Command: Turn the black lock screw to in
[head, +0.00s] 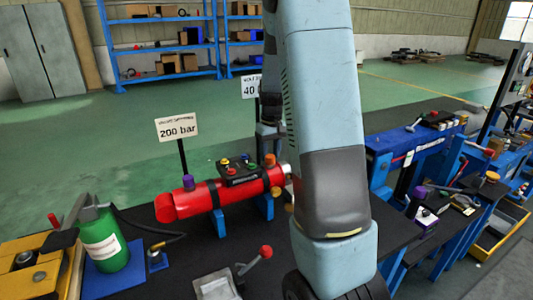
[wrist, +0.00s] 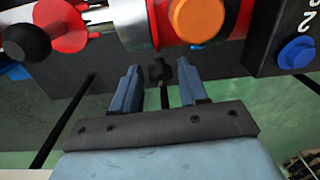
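In the wrist view, a small black knob (wrist: 160,70), which looks like the black lock screw, shows between the fingertips of my gripper (wrist: 158,75). The two blue-grey fingers are apart, with a visible gap on each side of the knob. I cannot tell whether the knob is level with the tips or beyond them. The red cylinder (wrist: 233,20) with an orange cap (wrist: 196,18) and a silver collar (wrist: 135,22) lies just above the fingers. In the head view, the red cylinder (head: 200,200) lies on blue supports; my arm hides the gripper and the knob.
A red part with a black ball (wrist: 27,42) is at left in the wrist view, a blue button (wrist: 297,52) at right. In the head view, a green bottle (head: 104,240), a red-knobbed lever (head: 265,252) and a 200 bar sign (head: 177,127) stand near the cylinder.

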